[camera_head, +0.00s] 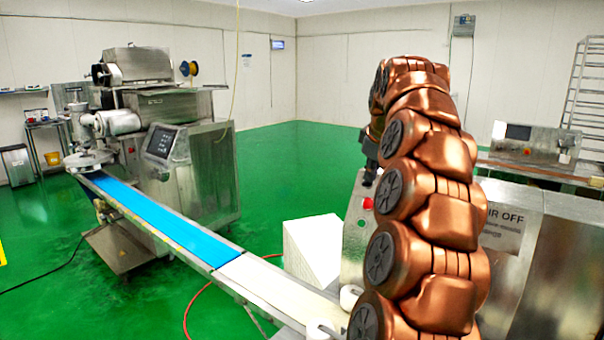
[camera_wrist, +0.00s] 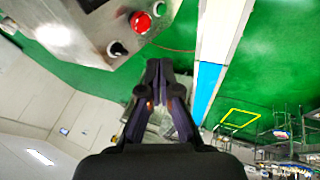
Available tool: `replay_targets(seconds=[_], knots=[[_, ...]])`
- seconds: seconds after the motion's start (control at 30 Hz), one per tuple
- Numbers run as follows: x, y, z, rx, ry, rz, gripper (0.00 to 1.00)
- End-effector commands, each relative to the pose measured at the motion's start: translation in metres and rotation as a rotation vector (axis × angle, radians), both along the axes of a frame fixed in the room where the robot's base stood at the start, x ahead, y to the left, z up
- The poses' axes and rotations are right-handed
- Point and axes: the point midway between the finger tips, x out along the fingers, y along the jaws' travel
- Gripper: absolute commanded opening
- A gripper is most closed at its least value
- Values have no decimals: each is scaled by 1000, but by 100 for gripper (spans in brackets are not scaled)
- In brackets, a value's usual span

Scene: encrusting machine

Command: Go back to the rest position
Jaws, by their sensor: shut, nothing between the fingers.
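My gripper (camera_wrist: 160,75) shows in the wrist view with its two dark fingers together and nothing between them. In the head view my copper-coloured arm rises in front of a steel machine (camera_head: 530,262) on the right, and the gripper is mostly hidden behind the arm. A control panel (camera_wrist: 82,30) with a red button (camera_wrist: 140,21) and a black knob (camera_wrist: 117,49) is at the top left of the wrist view, apart from the fingers. The red button also shows in the head view (camera_head: 368,204), just left of my arm.
A conveyor with a blue belt (camera_head: 165,220) runs from the encrusting machine (camera_head: 185,165) at the left to the front centre. A white box (camera_head: 312,250) stands beside it. Another steel machine (camera_head: 525,142) is behind my arm at right. Green floor (camera_head: 300,160) is open at the back.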

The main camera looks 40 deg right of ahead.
Motion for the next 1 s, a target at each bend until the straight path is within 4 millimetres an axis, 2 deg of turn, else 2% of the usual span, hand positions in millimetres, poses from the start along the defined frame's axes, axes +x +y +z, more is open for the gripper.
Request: replay_targets(seconds=[0.23, 0.37, 0.53, 0.67, 0.87, 1.0], knots=[[1, 4, -1, 4, 2, 4, 0], [7, 29, -5, 25, 11, 24, 0], [14, 94, -23, 87, 44, 63, 0], [9, 148, -41, 135, 85, 83, 0], [-12, 224, -71, 196, 154, 94, 0], [-37, 269, -94, 229, 207, 86, 0]])
